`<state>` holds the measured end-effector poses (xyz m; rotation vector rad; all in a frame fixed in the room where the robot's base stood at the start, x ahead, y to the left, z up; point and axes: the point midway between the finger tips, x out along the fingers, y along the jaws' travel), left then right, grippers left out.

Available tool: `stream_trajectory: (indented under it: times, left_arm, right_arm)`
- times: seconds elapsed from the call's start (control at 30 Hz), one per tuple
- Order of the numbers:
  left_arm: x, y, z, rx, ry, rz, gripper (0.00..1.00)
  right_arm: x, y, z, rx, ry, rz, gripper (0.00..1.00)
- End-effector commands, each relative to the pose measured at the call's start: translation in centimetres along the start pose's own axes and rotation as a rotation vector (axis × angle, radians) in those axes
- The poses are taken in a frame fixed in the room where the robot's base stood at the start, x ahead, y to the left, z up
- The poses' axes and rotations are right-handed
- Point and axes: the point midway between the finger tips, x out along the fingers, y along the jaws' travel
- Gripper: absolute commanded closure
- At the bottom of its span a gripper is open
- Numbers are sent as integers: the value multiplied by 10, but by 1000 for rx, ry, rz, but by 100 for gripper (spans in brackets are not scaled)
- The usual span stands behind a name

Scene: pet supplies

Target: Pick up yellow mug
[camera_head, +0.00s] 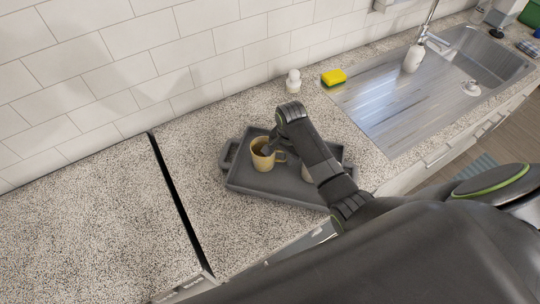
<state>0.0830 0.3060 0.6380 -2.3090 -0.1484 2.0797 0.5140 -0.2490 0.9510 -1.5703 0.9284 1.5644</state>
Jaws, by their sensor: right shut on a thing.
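The yellow mug (261,162) stands upright in the dark grey tray (262,190) on the counter, near the tray's left side. My right gripper (269,148) reaches down to the mug from the right and is shut on its rim. The fingertips are partly hidden inside the mug. I cannot tell whether the mug is touching the tray floor. My left gripper is not in view.
A pale cup (307,174) is partly hidden behind my right arm in the tray. A white shaker-like object (293,81) and a yellow sponge (333,77) sit near the tiled wall. The steel sink (480,55) is at right. The left counter is clear.

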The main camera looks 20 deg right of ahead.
Motion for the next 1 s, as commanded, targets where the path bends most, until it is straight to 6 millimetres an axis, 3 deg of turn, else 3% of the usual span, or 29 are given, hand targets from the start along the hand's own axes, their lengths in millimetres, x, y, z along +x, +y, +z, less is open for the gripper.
stream_trajectory:
  times: [0.27, 0.6, 0.7, 1.0]
  left_arm:
    - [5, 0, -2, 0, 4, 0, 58]
    - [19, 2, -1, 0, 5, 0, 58]
    - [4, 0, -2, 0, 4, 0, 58]
    - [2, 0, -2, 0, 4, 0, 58]
  right_arm:
    - [-14, 0, 0, 0, 0, -2, 100]
    - [-76, 0, 0, -1, 2, -3, 100]
    - [-94, 0, 0, -1, -1, 0, 100]
    - [-100, 0, 0, 0, -2, 1, 100]
